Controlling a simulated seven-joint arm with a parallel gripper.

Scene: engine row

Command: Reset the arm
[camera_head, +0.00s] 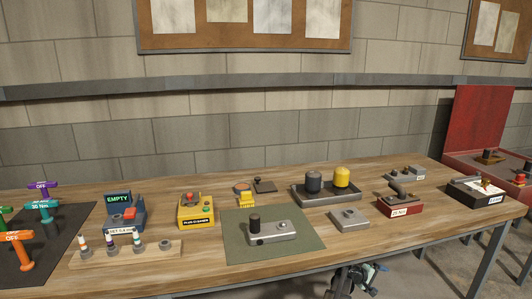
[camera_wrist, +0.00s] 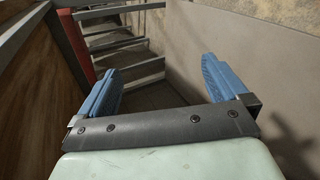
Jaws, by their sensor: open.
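My gripper (camera_wrist: 160,78) is open and empty in the wrist view, its two blue-padded fingers wide apart with nothing between them. It points past the wooden table edge toward grey metal framing and a plain wall. In the camera_head view a dark shape with blue parts (camera_head: 356,279) shows below the front edge of the table; it looks like my gripper, partly cut off by the frame. It is apart from everything on the table.
The wooden table (camera_head: 190,269) holds a green mat (camera_head: 300,242) with a grey block, a yellow box (camera_head: 195,212), a blue EMPTY device (camera_head: 123,215), a peg rack (camera_head: 125,255), a dark tray (camera_head: 327,201) and a red block (camera_head: 399,208). T-handled tools (camera_head: 42,208) stand at left. A red case (camera_head: 480,120) is at right.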

